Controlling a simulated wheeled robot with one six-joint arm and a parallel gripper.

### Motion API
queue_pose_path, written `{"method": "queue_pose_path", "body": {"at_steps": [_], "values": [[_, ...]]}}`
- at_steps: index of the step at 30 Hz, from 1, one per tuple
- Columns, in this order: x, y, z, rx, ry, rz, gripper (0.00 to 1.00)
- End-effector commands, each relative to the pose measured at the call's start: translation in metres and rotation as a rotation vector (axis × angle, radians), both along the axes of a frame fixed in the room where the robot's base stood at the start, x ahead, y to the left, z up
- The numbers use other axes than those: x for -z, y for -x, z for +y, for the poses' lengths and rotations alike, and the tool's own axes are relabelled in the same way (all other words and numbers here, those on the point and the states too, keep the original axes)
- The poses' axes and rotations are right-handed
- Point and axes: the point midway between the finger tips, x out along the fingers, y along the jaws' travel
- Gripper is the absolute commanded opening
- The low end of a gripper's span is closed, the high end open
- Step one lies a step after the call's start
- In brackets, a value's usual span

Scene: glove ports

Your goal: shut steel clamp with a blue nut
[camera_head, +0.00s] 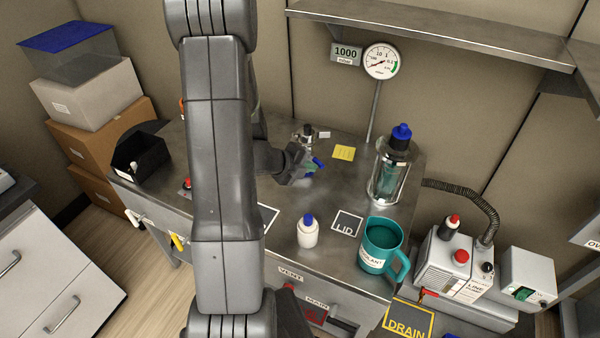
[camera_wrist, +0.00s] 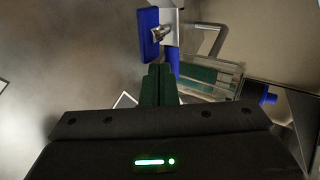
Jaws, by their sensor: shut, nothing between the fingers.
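The steel clamp shows at the top of the wrist view as a silver bracket with a bolt (camera_wrist: 161,32) and blue parts (camera_wrist: 149,36) beside it. In the head view, metal fittings (camera_head: 306,136) stand on the bench behind my gripper, and a small blue part (camera_head: 318,162) shows at its tip. My gripper (camera_head: 304,167) reaches in from the left, low over the bench. In the wrist view its dark green fingers (camera_wrist: 158,72) are together and hold nothing. The fingertips are just below the blue parts; I cannot tell whether they touch. Whether the clamp is open or closed is unclear.
A glass vessel with a blue cap (camera_head: 394,165), a teal mug (camera_head: 382,247), a white bottle (camera_head: 307,234) and a LID mark (camera_head: 347,224) are on the bench's right side. A black bin (camera_head: 142,160) stands at left. A gauge (camera_head: 382,61) is behind.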

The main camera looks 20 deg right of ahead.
Motion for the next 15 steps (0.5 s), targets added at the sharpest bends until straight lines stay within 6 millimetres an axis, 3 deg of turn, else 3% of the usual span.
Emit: {"method": "queue_pose_path", "body": {"at_steps": [6,15], "values": [[0.006,0.003,-0.031,-0.190,0.001,-0.002,0.00],[0.002,-0.003,-0.058,-0.376,0.001,0.000,0.00]]}}
